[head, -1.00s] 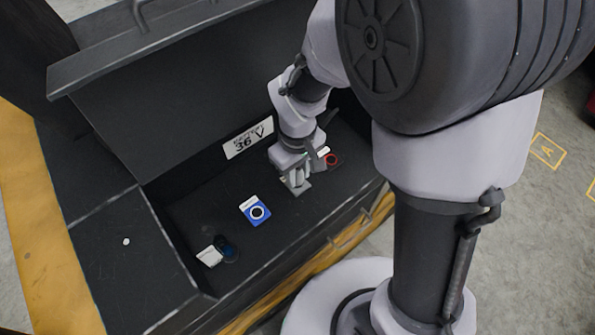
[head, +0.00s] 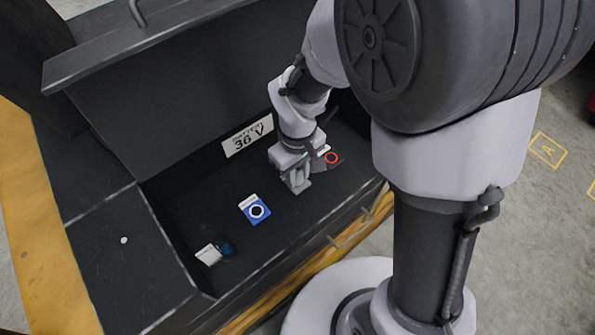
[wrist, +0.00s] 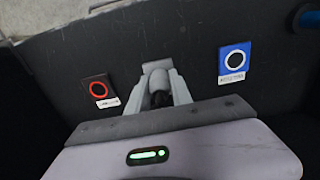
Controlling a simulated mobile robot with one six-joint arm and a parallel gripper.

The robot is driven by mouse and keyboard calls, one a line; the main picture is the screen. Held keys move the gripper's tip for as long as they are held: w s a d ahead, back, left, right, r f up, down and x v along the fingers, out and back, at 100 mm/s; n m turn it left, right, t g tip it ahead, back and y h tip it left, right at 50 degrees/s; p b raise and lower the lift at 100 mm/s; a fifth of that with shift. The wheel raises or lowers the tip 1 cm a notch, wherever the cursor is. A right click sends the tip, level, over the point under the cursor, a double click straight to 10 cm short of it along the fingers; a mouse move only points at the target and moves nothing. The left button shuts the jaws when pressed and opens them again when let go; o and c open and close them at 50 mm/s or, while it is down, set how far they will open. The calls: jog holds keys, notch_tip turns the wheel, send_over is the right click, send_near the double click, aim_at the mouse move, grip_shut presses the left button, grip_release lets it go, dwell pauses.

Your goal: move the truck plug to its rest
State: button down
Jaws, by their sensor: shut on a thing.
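My gripper (head: 296,182) is low over the floor of the black battery compartment, right of the blue-ringed plate. In the wrist view, its grey fingers (wrist: 159,92) are closed around a grey plug body (wrist: 157,68), which I take to be the truck plug. Most of the plug is hidden between the fingers. A blue plate (head: 255,210) with a dark round centre and white ring lies to the left; it shows at right in the wrist view (wrist: 234,60). A red ring plate (head: 332,158) lies just beyond the gripper; it shows at left in the wrist view (wrist: 98,89).
A white label with a dark teal round piece (head: 226,249) lies at the compartment's near left. The raised lid (head: 165,110) with a 36 V label (head: 247,139) stands behind. A black side ledge (head: 125,262) and front wall bound the compartment.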

jog(key=shift+f, duration=0.15)
jog(key=c, duration=1.1)
grip_release()
jog(key=shift+o, duration=0.2)
notch_tip(320, 180, up, 18)
jog(key=p, duration=0.5)
jog(key=shift+f+p, duration=0.25)
jog(key=shift+p, duration=0.1)
